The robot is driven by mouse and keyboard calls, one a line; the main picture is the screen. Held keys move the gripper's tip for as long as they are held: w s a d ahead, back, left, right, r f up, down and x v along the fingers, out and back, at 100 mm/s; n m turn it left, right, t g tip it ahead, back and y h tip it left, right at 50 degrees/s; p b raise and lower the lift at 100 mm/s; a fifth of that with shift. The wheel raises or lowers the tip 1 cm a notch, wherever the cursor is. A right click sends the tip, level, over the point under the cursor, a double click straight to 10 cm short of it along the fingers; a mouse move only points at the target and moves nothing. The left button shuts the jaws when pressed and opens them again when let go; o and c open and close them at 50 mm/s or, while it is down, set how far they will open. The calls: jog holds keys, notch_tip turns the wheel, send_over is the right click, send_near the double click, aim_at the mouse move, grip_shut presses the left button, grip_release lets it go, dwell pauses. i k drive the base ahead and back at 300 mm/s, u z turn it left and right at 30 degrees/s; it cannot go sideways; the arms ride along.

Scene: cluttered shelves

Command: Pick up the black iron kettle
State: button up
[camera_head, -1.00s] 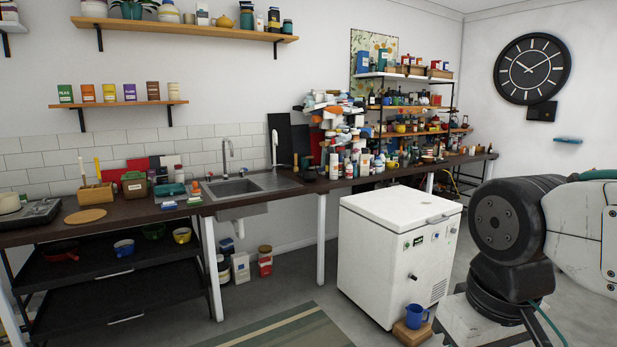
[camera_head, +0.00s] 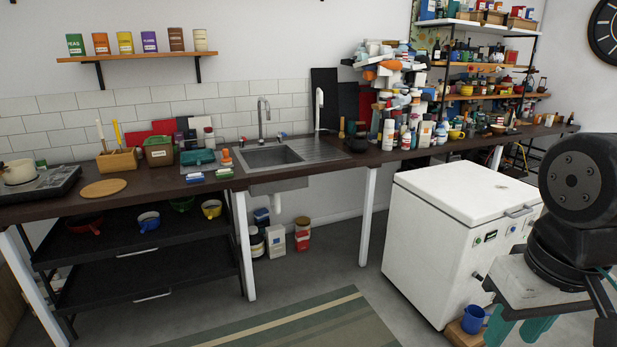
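A small dark, rounded object (camera_head: 357,143) stands on the dark wooden counter just right of the sink, in front of dark upright boards. It looks like the black iron kettle, but it is too small to make out a handle or spout clearly. Part of my arm shows at the right edge, far from this object. My gripper's fingertips are not in view.
The counter (camera_head: 215,180) runs along the wall, with a sink (camera_head: 268,156) left of the dark object and crowded bottles (camera_head: 388,133) to its right. A white chest freezer (camera_head: 430,240) stands in front on the right. The floor around the striped rug (camera_head: 290,325) is clear.

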aim_at(357, 144)
jog(key=i, duration=3.9)
jog(key=z, duration=0.1)
